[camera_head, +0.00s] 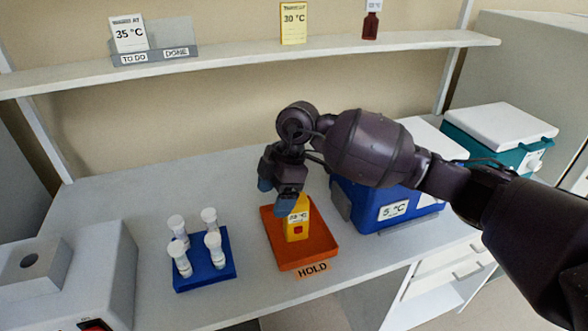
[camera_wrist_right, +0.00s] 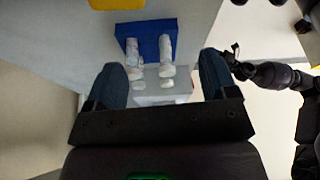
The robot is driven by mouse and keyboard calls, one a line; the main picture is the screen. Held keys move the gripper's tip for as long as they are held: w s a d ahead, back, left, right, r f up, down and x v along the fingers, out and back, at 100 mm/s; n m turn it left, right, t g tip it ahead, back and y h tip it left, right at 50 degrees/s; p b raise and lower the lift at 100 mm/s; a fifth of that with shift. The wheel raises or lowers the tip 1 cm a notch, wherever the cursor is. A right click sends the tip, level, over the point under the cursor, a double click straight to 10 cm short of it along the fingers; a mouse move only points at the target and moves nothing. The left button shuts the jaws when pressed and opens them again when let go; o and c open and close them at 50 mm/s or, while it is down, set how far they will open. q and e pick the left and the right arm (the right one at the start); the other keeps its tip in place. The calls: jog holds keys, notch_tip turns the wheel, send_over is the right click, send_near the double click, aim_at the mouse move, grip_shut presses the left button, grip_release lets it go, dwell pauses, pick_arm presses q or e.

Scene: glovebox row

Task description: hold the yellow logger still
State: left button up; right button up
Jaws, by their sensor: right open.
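The yellow logger (camera_head: 297,228) stands upright in the orange tray (camera_head: 275,252), which has a HOLD label (camera_head: 313,269) at its front. A small display shows on the logger's upper part. My right gripper (camera_head: 276,196) is just above and left of the logger, its blue fingers apart; one fingertip overlaps the logger's top edge in the head view, and I cannot tell if it touches. In the right wrist view the right gripper (camera_wrist_right: 162,68) is open with nothing between its fingers. A yellow patch (camera_wrist_right: 118,4) shows at that view's top edge. A dark arm, apparently my left, is at its right; its gripper is unclear.
A blue rack (camera_head: 207,273) with several white vials stands left of the tray. A blue cooler (camera_head: 385,205) stands close on the right, a teal one (camera_head: 500,135) beyond. A grey machine (camera_head: 75,270) is at the left. A shelf (camera_head: 250,54) runs above.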

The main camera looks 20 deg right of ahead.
aim_at(298, 216)
jog(key=w+d+r+h, duration=0.1)
jog(key=d, duration=0.1)
jog(key=w+d+m+h, duration=0.1)
jog(key=w+d+r+m+h, duration=0.1)
jog(key=d+h, duration=0.1)
jog(key=shift+d+r+t, duration=0.3)
jog(key=shift+r, duration=0.05)
notch_tip(298, 216, down, 9)
jog(key=shift+r, duration=0.1)
pick_arm(q)
jog(key=shift+w+r, duration=0.1)
jog(key=shift+r, duration=0.3)
pick_arm(e)
jog(key=shift+f, duration=0.95)
jog(key=shift+c, duration=0.3)
pick_arm(q)
jog(key=shift+w+r, duration=0.1)
jog(key=shift+w, duration=0.15)
pick_arm(e)
jog(key=c, duration=1)
pick_arm(q)
jog(key=shift+s, duration=0.2)
grip_shut()
